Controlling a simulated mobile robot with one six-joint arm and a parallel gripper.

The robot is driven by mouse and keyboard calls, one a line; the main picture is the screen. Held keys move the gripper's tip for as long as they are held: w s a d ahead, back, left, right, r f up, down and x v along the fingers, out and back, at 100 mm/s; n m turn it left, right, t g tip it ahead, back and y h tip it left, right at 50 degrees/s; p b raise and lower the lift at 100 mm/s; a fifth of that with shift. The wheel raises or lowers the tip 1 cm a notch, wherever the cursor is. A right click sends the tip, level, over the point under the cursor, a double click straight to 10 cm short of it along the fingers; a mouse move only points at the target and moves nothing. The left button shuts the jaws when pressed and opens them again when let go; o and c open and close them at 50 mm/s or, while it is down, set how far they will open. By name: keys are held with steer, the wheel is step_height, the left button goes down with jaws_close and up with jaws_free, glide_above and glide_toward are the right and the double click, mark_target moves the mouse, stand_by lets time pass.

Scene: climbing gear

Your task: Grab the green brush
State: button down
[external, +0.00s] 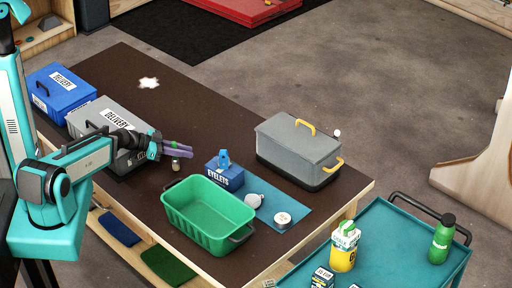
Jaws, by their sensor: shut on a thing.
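My gripper (178,148) reaches out over the dark table beside the grey delivery box. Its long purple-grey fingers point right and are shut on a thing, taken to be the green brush. The brush is mostly hidden by the fingers and too small here to make out its shape or how it sits in the grip. A small jar (175,164) stands just below the fingers in the picture; I cannot tell whether they touch.
A green tub (207,222), blue eyelets box (225,177) and grey toolbox (298,148) stand to the right. The grey delivery box (98,114) and blue box (60,90) are left. A teal cart (395,245) stands at right.

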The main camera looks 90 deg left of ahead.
step_height(320, 180, up, 9)
steer(key=p, duration=0.1)
steer(key=shift+p, duration=0.3)
stand_by(0.4)
steer(key=shift+r, duration=0.15)
